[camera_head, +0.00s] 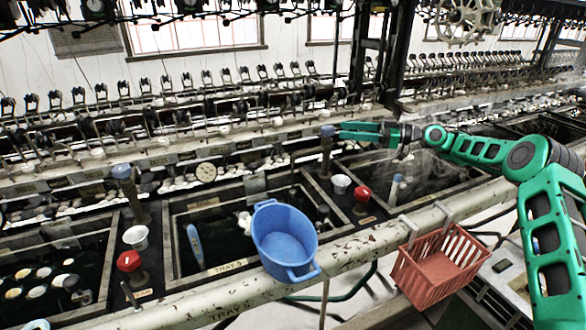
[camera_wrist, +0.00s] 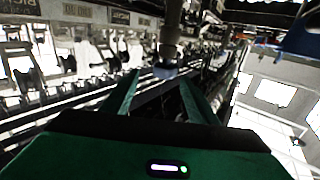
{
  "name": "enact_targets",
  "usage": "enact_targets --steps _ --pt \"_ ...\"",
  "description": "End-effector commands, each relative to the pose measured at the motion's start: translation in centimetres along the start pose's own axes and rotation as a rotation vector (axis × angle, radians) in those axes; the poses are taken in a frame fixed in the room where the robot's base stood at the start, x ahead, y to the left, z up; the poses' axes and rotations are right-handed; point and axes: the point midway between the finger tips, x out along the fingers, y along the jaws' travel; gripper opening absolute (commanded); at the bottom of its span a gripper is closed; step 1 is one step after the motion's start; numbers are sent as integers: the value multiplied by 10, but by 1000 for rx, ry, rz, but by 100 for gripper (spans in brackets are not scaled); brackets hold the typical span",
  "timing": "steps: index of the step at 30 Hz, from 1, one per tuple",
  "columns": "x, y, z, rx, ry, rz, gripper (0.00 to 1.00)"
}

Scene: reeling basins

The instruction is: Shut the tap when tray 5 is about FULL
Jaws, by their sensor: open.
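Tray 5 (camera_head: 222,268) is a dark basin in the middle of the head view, with its label on the front rim. The liquid inside looks dark, and its level against the rim is hard to read. White cocoons (camera_head: 245,222) and a blue paddle-like thing (camera_head: 195,245) are in it. A tap post with a blue-grey cap (camera_head: 327,131) stands at the tray's back right corner. My gripper (camera_head: 345,131) is open, pointing left at this cap. In the wrist view the cap (camera_wrist: 165,70) shows between or just beyond my fingertips (camera_wrist: 160,80); contact cannot be told.
A blue tub (camera_head: 285,235) sits over tray 5's right front part. A red basket (camera_head: 438,265) hangs on the front rail. Red knobs (camera_head: 362,193) and white cups (camera_head: 341,183) stand between basins. Reeling machinery fills the back.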

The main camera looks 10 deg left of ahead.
Motion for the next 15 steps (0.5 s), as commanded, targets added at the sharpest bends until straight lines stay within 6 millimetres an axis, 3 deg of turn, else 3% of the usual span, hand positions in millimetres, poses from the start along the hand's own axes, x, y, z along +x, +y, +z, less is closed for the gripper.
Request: enact_targets --steps 8,15 --pt "-3 -12 0 122 -247 79 53" --pt "-40 -32 10 271 -501 223 53"
